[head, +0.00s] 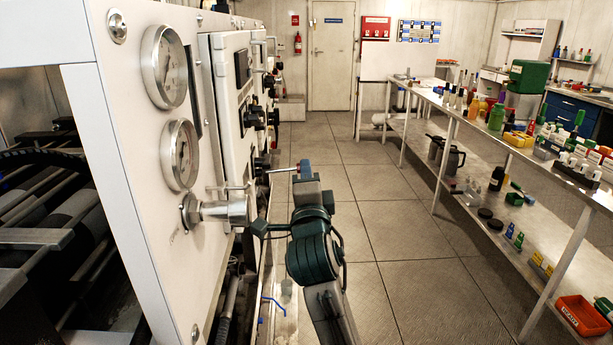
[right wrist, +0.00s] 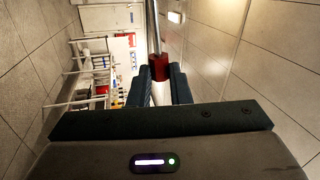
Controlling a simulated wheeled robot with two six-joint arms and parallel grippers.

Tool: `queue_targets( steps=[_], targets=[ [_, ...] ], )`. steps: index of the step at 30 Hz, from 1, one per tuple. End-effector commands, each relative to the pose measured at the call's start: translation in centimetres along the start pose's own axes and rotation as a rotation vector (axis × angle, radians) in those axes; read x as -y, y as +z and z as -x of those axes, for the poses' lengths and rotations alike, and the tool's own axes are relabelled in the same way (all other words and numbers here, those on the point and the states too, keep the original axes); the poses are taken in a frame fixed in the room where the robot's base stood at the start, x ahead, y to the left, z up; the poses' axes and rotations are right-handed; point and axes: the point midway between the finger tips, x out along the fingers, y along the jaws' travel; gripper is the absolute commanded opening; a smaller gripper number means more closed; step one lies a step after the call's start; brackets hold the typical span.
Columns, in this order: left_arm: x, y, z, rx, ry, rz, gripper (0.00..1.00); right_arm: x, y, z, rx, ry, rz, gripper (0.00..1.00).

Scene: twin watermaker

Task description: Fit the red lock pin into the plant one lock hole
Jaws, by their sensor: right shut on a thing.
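My right gripper (head: 304,171) is shut on the red lock pin (right wrist: 158,68). In the right wrist view, the pin's red collar sits between the two dark blue fingers, with a steel shaft reaching up beyond them. In the head view, the thin pin points left from the fingers toward the white plant panel (head: 130,110). A silver valve fitting (head: 226,209) with a small lever sticks out of the panel, left of my gripper. I cannot make out the lock hole, nor whether the pin tip touches anything. My left gripper is not in view.
Two round gauges (head: 165,66) sit above the fitting. More panels with dark knobs (head: 256,117) run along the left, close to my right gripper. A long shelf table (head: 480,130) full of bottles stands at the right. The tiled aisle (head: 385,220) between is clear.

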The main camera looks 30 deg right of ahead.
Motion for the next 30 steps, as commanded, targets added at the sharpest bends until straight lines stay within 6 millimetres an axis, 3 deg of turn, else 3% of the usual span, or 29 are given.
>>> queue_targets(
  steps=[30],
  targets=[
    [-0.07,0.11,-0.9,0.0,0.0,0.0,0.0,-0.05,0.0,0.02,0.0,-0.001,0.0,0.01]
  ],
)
